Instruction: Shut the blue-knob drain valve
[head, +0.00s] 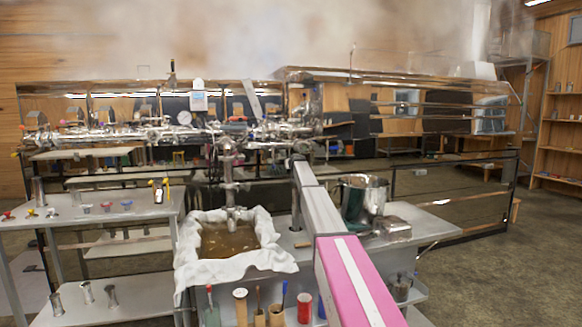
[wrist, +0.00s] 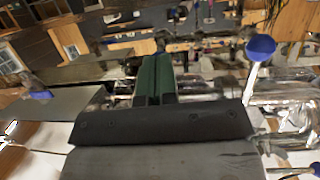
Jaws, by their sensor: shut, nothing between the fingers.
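A round blue knob (wrist: 261,47) on a thin pale stem stands out in the wrist view, above shiny steel pipework at the right. I take it for the drain valve's knob; I cannot pick it out surely in the head view. My gripper (wrist: 160,62) has dark green fingers, pressed together and empty. They lie to the left of the blue knob in the wrist view, apart from it. In the head view my gripper (head: 298,160) is small, at the far end of my arm, in front of the pipework (head: 240,135); its fingertips are hard to make out.
A cloth-lined tub (head: 185,262) of brown liquid stands left of my arm. A steel pot (head: 376,194) stands right of it. Small coloured knobs lie on the left table (head: 70,213). Another blue piece (wrist: 40,95) shows at left in the wrist view. Steam hangs above; right floor is clear.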

